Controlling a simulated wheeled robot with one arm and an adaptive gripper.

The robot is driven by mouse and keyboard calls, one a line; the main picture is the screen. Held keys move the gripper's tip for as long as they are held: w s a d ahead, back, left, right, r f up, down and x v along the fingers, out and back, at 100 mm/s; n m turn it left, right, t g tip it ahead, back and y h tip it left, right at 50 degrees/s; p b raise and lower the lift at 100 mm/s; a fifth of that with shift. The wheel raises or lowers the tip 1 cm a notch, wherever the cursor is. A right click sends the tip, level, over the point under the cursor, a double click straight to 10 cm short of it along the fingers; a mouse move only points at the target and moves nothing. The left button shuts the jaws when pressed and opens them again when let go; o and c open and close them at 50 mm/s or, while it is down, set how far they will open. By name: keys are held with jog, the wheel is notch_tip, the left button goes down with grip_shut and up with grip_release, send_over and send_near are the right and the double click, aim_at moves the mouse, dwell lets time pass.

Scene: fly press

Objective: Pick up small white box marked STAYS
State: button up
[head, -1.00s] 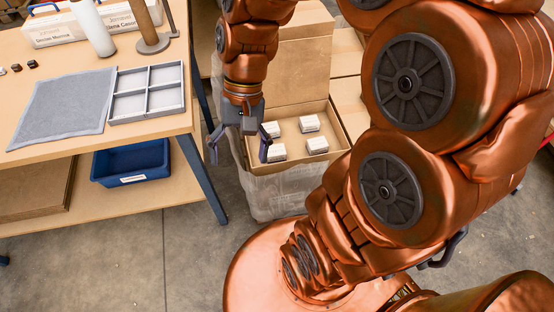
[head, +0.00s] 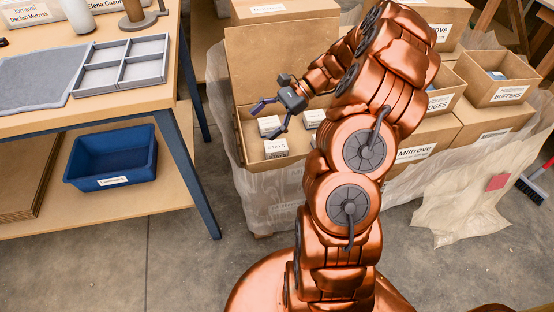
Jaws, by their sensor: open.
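Several small white boxes stand in an open cardboard carton: one at the back left (head: 268,125), one at the front left (head: 276,148) and one at the back right (head: 313,118). The front-left box has dark print on its face that looks like STAYS, but it is too small to be sure. My gripper (head: 264,122) is open and empty, its fingers spread over the left side of the carton (head: 250,145), near the back-left box. I cannot tell how high it is above the boxes. My arm hides the carton's right part.
A workbench (head: 150,100) stands at the left with a grey divided tray (head: 122,62) and a grey cloth (head: 35,78). A blue bin (head: 112,158) sits on its lower shelf. The front floor is clear.

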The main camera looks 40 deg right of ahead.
aim_at(273, 146)
jog(key=d+f+m+t+b, duration=0.1)
jog(key=d+f+m, duration=0.1)
jog(key=d+f, duration=0.1)
jog(key=d+f+m+t+b, duration=0.1)
jog(key=d+f+b, duration=0.1)
jog(key=d+f, duration=0.2)
jog(key=d+f+m+t+b, duration=0.1)
jog(key=d+f+m+b, duration=0.1)
jog(key=d+f, duration=0.2)
jog(key=shift+s+f+m+t, duration=0.2)
jog(key=shift+f+m+t, duration=0.15)
jog(key=shift+f, duration=0.7)
jog(key=shift+w+a+f+y, duration=0.15)
jog(key=shift+a+f+y, duration=0.05)
jog(key=shift+f+y, duration=0.1)
jog(key=shift+w+d+b+x, duration=0.15)
jog(key=shift+b+x, duration=0.4)
jog(key=shift+x, duration=1.15)
jog(key=shift+w+d+b+x, duration=0.15)
jog(key=shift+b+x, duration=0.4)
jog(key=shift+x, duration=1.15)
jog(key=shift+f, duration=0.15)
jog(key=c, duration=1.5)
